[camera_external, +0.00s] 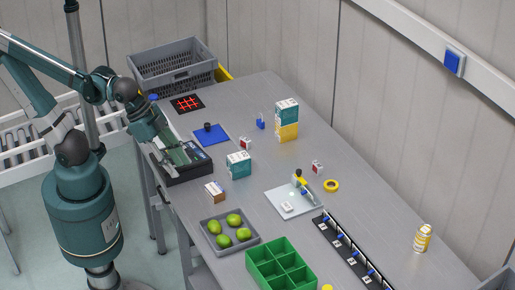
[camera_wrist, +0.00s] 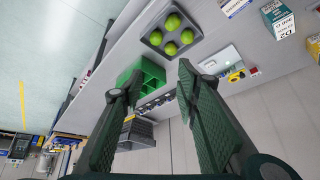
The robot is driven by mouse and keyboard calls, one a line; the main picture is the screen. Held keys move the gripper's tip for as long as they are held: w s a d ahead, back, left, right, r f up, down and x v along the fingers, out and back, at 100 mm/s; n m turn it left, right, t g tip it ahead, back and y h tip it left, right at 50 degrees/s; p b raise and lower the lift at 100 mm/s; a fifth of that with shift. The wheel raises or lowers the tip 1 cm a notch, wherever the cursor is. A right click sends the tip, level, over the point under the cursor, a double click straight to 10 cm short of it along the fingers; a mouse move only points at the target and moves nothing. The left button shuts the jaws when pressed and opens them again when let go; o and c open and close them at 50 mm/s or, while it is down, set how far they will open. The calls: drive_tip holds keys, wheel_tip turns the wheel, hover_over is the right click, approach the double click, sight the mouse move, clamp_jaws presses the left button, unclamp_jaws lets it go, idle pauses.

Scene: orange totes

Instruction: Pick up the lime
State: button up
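Several green limes (camera_external: 234,220) sit in a grey tray (camera_external: 208,241) on the front part of the table. In the wrist view the limes (camera_wrist: 172,22) and their tray (camera_wrist: 148,33) are at the top, beyond my fingertips. My gripper (camera_external: 170,160) is above the left edge of the table, behind and to the left of the tray, apart from the limes. In the wrist view my gripper (camera_wrist: 158,85) has its two fingers spread wide, with nothing between them.
A green divided box (camera_external: 282,268) stands to the right of the tray, and a small brown-white box (camera_external: 214,192) behind it. Teal boxes (camera_external: 239,165), a light plate (camera_external: 292,202) with small parts, and a black rail (camera_external: 352,250) are nearby.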

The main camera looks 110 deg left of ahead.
drive_tip(key=w+f, duration=0.1)
drive_tip(key=m+g, duration=0.4)
drive_tip(key=g, duration=0.2)
hover_over(214, 222)
wheel_tip(214, 222, down, 19)
drive_tip(key=shift+w+r+b, duration=0.1)
drive_tip(key=shift+r+b, duration=0.1)
drive_tip(key=shift+b, duration=0.25)
drive_tip(key=shift+f+h, duration=0.3)
drive_tip(key=shift+f, duration=0.45)
drive_tip(key=shift+f, duration=1.3)
drive_tip(key=shift+f+b, duration=0.45)
drive_tip(key=shift+f, duration=2.15)
